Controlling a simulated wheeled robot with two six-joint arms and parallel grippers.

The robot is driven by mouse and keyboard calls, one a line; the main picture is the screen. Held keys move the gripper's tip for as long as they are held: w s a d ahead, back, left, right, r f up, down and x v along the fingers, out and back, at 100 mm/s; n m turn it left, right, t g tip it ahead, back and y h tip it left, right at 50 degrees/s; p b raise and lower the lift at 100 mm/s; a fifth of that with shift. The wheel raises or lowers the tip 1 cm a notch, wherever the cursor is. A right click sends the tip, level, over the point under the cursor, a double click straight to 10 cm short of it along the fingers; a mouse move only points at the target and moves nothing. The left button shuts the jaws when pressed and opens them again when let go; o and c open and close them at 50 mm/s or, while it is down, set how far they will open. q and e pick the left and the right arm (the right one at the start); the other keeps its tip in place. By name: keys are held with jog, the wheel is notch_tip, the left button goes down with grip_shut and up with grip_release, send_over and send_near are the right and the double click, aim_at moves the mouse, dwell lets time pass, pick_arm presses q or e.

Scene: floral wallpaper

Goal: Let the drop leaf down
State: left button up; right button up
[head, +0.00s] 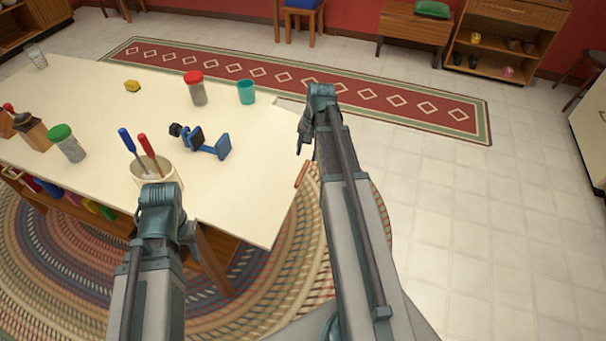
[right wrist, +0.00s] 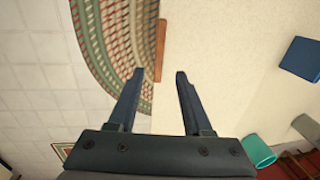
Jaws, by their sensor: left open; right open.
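The table's cream top (head: 100,90) runs to its right end, where the drop leaf (head: 255,185) stands up, roughly level with the top. A wooden strip (head: 301,174) sits at the leaf's outer edge; it also shows in the right wrist view (right wrist: 160,50). My right gripper (head: 301,146) is open above the leaf's outer edge. In the right wrist view its empty fingers (right wrist: 160,76) lie on either side of the strip's near end, and contact cannot be told. My left gripper (head: 188,238) is open by the table's near edge, its fingers partly hidden.
A green-lidded jar (head: 67,145) is further left. The tiled floor (head: 470,220) at right is clear.

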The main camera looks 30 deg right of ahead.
aim_at(302, 171)
jog(key=f+b, duration=0.2)
jog(key=f, duration=0.1)
jog(key=f+b, duration=0.3)
jog(key=w+a+f+b, duration=0.1)
jog(key=f+b, duration=0.2)
jog(key=shift+c, duration=0.2)
grip_shut()
jog(key=shift+w, duration=0.1)
dwell(1.1)
